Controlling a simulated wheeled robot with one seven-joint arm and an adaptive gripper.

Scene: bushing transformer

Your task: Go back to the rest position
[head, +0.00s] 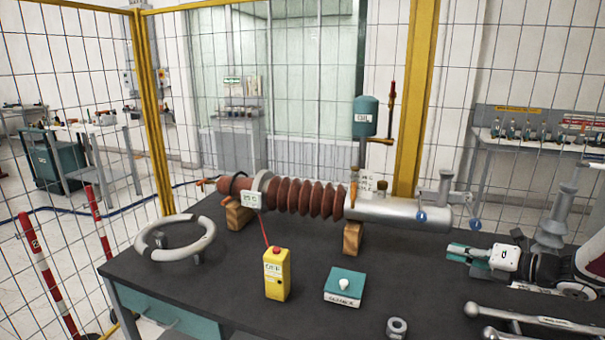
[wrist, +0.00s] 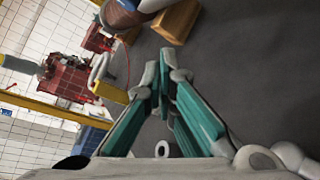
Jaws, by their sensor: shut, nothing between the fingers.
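My gripper (head: 466,252) is at the right side of the dark table in the head view, with teal fingers pointing left and a white body behind them. In the wrist view my gripper (wrist: 160,88) has its teal fingers drawn together at the tips, with nothing between them. It is apart from the bushing (head: 305,198), which has a brown ribbed body and a silver metal end. The bushing lies across two wooden blocks (head: 352,238) on the table. In the wrist view one wooden block (wrist: 177,21) shows at the top. The gripper's height above the table is hard to tell.
The table (head: 225,285) holds a grey ring (head: 165,252), a yellow control box (head: 276,274), a teal box with a white knob (head: 344,287), a metal nut (head: 397,328) and metal rods (head: 540,322). A grey insulator (head: 553,222) stands near my arm. A yellow-framed mesh fence rises behind.

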